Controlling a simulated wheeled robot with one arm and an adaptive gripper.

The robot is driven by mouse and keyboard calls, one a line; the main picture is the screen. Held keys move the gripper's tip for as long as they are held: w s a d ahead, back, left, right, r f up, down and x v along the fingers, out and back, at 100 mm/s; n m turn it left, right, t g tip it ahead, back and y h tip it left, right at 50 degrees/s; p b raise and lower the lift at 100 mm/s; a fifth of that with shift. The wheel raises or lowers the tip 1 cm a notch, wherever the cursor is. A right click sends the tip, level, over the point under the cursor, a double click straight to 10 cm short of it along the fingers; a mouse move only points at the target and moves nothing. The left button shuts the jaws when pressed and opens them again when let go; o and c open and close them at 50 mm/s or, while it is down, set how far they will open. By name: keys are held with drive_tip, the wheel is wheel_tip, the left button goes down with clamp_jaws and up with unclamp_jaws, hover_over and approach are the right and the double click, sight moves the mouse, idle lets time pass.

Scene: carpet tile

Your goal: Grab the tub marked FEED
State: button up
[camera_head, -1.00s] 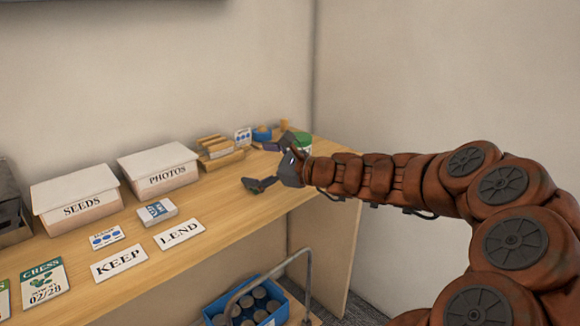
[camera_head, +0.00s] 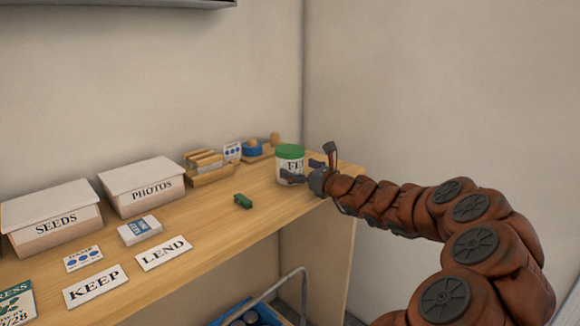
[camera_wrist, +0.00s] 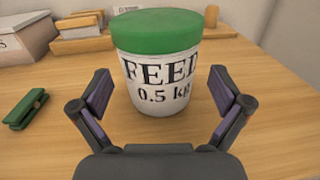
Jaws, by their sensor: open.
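The tub marked FEED (camera_head: 290,168) is white with a green lid and stands upright near the right end of the wooden shelf. The wrist view shows the tub (camera_wrist: 158,65) straight ahead, its label reading FEED 0.5 kg. My gripper (camera_head: 310,165) is at the tub's right front side in the head view. In the wrist view my open gripper (camera_wrist: 161,95) has one finger on each side of the tub's lower part, with gaps showing on both sides. Nothing is held.
A green stapler-like object (camera_head: 243,201) lies left of the tub and also shows in the wrist view (camera_wrist: 32,107). Behind are a wooden tray of cards (camera_head: 207,167) and a blue round item (camera_head: 252,149). Boxes marked PHOTOS (camera_head: 152,188) and SEEDS (camera_head: 55,221) stand further left.

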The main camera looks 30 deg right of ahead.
drive_tip(key=shift+w+a, duration=0.15)
drive_tip(key=shift+w, duration=0.8)
drive_tip(key=shift+w+a, duration=0.15)
drive_tip(key=shift+w, duration=0.75)
drive_tip(key=c, duration=1.5)
